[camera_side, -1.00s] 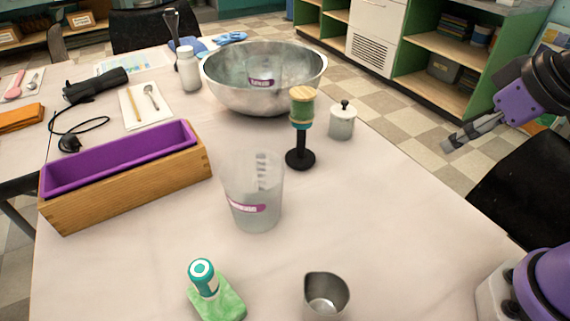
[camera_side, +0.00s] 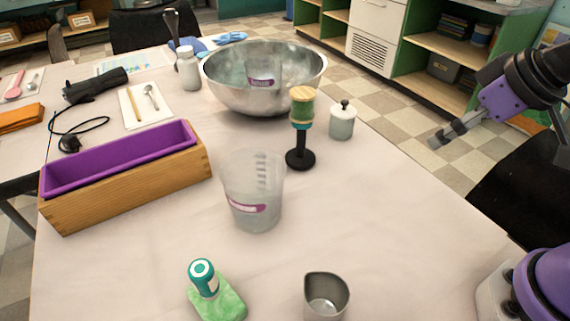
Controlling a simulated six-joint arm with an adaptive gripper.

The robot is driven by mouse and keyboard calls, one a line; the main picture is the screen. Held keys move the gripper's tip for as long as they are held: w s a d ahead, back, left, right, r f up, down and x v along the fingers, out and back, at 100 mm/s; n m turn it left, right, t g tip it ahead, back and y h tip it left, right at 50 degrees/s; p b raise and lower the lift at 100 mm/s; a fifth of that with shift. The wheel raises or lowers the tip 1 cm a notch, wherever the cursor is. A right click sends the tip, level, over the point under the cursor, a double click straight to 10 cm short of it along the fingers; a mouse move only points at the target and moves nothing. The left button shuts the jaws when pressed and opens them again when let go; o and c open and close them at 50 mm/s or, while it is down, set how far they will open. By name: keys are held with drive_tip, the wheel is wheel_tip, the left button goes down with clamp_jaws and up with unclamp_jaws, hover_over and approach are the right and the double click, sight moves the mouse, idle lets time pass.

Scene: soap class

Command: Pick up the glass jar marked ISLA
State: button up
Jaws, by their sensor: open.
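Two clear beakers with purple labels show: one (camera_side: 252,190) stands upright mid-table, the other (camera_side: 263,72) is in the steel bowl (camera_side: 222,88). Their lettering is too small to read. A small pale jar (camera_side: 342,124) with a black-knobbed lid stands right of the bowl; I see no readable name on it. A white jar (camera_side: 189,72) stands left of the bowl. I cannot tell which of these is marked ISLA. My gripper (camera_side: 441,136) is open and empty, raised at the right, beyond the table's right edge and apart from everything.
A wooden box with purple liner (camera_side: 125,185) lies left.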

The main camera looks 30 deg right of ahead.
drive_tip(key=w+f+n+t+y, duration=0.2)
drive_tip(key=w+f+n+y, duration=0.25)
drive_tip(key=w, duration=0.75)
drive_tip(key=t, duration=0.5)
approach(348, 112)
drive_tip(key=w, duration=0.1)
drive_tip(key=shift+m+y, duration=0.25)
drive_tip(key=shift+m, duration=0.2)
drive_tip(key=x, duration=0.4)
drive_tip(key=shift+w+a+f, duration=0.2)
drive_tip(key=shift+w+a, duration=0.05)
drive_tip(key=shift+a, duration=0.05)
drive_tip(key=x, duration=0.5)
drive_tip(key=shift+w+d+f, duration=0.1)
drive_tip(key=shift+w+f, duration=0.2)
drive_tip(key=shift+w, duration=0.1)
drive_tip(key=c, duration=1.2)
